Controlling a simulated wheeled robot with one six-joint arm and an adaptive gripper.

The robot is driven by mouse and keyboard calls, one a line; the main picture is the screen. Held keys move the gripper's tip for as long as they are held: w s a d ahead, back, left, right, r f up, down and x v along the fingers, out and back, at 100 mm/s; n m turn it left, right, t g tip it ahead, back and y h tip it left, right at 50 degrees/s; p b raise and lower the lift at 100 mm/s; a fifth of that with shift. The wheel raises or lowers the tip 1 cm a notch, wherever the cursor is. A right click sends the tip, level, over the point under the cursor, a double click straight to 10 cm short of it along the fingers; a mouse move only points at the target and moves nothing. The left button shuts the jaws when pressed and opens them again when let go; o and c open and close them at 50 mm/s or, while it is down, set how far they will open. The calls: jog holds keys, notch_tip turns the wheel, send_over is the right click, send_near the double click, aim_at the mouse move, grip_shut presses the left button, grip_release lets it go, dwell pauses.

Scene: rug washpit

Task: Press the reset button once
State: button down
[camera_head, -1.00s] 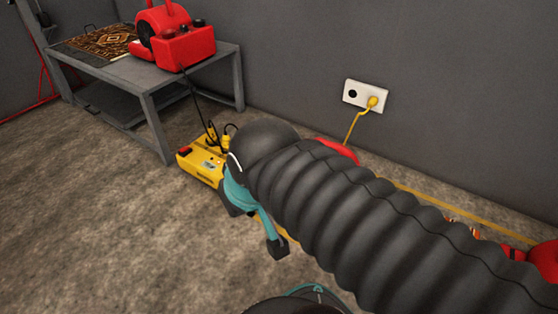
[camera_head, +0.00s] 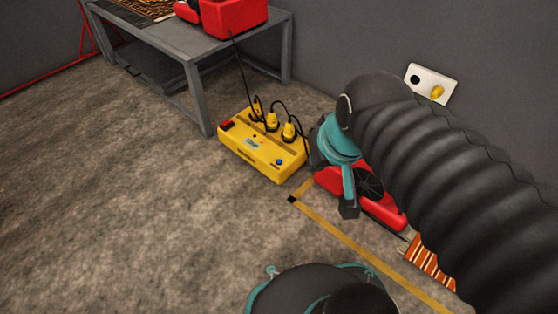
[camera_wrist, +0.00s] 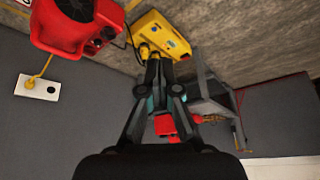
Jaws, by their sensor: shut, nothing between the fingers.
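A yellow power box (camera_head: 255,157) lies on the floor in the head view, with a red switch (camera_head: 227,125) at its left end and a small blue button (camera_head: 279,162) near its right front. I cannot read any label marking a reset button. Several plugs stand in the box's back part. The yellow box (camera_wrist: 172,35) also shows in the wrist view, beyond my fingertips. My gripper (camera_wrist: 158,62) is shut and empty, apart from the box as far as I can tell. In the head view my wrist end is right of the box; its fingers are not clear there.
A grey table (camera_head: 190,45) with a red machine (camera_head: 235,15) stands behind left. A red blower (camera_head: 385,208) lies on the floor right of the box, partly behind my arm. A wall socket (camera_head: 432,83) is at the back. The floor left and front is clear.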

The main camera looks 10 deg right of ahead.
jog(key=w+a+m+g+y+p, duration=0.25)
jog(key=w+a+y, duration=0.2)
jog(key=w, duration=0.95)
jog(key=m+t+y+p, duration=0.25)
jog(key=m+p, duration=0.55)
jog(key=m, duration=0.7)
send_over(281, 162)
notch_tip(281, 162, down, 33)
jog(key=shift+r+t+h, duration=0.2)
jog(key=shift+t+h, duration=0.2)
jog(key=shift+a, duration=0.1)
notch_tip(281, 162, down, 7)
jog(key=shift+f+b, duration=0.1)
jog(key=shift+b, duration=1.15)
jog(key=shift+f+b, duration=0.8)
jog(key=shift+b, duration=0.1)
